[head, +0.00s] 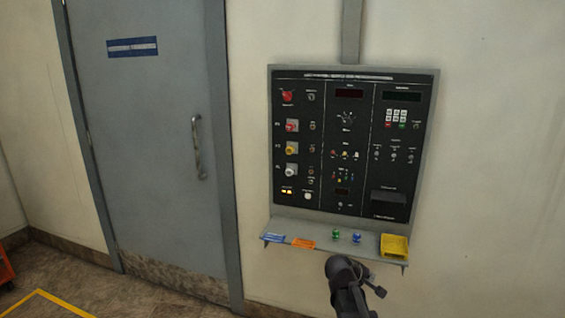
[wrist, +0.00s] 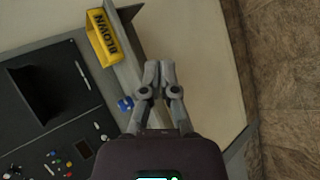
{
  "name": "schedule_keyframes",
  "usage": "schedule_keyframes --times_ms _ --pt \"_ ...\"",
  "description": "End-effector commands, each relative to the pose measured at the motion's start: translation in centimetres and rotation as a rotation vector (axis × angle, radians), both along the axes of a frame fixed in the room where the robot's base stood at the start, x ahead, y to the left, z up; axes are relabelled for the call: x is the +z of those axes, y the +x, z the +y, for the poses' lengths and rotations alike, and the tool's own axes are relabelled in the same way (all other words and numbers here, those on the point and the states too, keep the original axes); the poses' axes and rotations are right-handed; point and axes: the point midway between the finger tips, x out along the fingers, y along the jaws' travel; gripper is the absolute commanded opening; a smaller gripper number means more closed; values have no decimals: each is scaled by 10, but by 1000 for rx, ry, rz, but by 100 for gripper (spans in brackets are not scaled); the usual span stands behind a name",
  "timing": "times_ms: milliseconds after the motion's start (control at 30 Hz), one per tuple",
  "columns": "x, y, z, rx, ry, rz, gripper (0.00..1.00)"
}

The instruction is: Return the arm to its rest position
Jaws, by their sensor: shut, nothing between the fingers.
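My arm (head: 347,285) shows in the head view at the bottom, in front of the wall and just below the panel's shelf. In the wrist view my gripper (wrist: 159,72) is shut, its fingertips together with nothing between them. The fingertips appear near the edge of the grey shelf (wrist: 128,72); I cannot tell the exact gap. In the head view the fingertips are hard to make out against the dark arm.
A black control panel (head: 355,112) with knobs and buttons hangs on the wall. A grey door (head: 150,130) stands left.

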Motion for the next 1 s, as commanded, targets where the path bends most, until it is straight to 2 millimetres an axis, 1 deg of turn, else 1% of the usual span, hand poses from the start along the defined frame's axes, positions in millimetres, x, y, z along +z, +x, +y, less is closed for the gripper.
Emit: schedule_keyframes --times_ms 33,200,400,600,833,933,1000 --pt "-9 -16 2 -43 70 4 0" --pt "-37 -59 19 -199 315 33 0" --pt "-61 -106 49 -373 575 97 0" --pt "-70 -137 72 -486 736 157 0" --pt "-73 -163 93 -576 860 219 0" --pt "-74 -173 102 -610 908 245 0" --pt "-64 -172 102 -612 910 246 0"
